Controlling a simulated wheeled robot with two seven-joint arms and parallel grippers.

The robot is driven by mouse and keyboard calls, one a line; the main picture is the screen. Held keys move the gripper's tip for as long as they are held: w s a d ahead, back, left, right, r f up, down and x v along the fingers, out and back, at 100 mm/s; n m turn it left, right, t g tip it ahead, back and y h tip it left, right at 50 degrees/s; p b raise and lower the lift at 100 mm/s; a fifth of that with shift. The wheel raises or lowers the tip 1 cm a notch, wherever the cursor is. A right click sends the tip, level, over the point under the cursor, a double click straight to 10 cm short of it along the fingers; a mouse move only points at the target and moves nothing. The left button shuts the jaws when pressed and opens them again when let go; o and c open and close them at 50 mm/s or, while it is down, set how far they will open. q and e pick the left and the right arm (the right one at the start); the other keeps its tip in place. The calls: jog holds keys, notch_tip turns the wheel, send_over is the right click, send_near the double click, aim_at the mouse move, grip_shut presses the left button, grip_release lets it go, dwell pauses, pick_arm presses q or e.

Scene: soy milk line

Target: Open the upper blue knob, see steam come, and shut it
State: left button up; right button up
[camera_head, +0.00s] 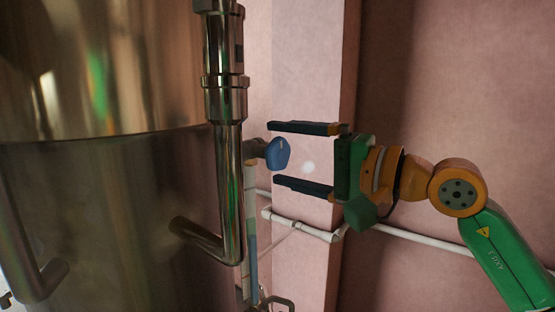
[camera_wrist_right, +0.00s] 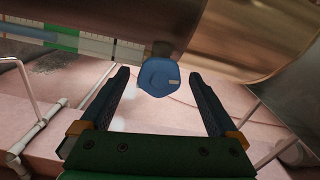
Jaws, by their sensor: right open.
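The upper blue knob (camera_head: 278,153) sits on a short dark stem beside the steel tank, right of a vertical steel pipe in the head view. My right gripper (camera_head: 272,153) is open, with one finger above the level of the knob and one below it. In the right wrist view the knob (camera_wrist_right: 158,77) shows near the fingertips, between the two fingers (camera_wrist_right: 159,75) in the picture. I cannot tell whether either finger touches it. A small pale whitish spot (camera_head: 308,167) shows between the fingers in the head view. My left gripper is not in view.
The large steel tank (camera_head: 110,200) fills the left, with a vertical steel pipe (camera_head: 229,160) close to the knob. White pipes (camera_head: 310,230) run along the pink wall (camera_head: 450,90) below the gripper. A striped gauge tube (camera_head: 251,215) stands under the knob.

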aim_at(283, 156)
jog(key=b+v, duration=0.1)
jog(key=v, duration=0.4)
jog(key=shift+d+f+b, duration=0.1)
jog(key=shift+f+b, duration=0.1)
jog(key=shift+b, duration=0.15)
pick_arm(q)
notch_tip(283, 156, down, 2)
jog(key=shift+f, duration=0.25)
pick_arm(e)
jog(key=shift+s+r, duration=0.1)
jog(key=shift+r, duration=0.05)
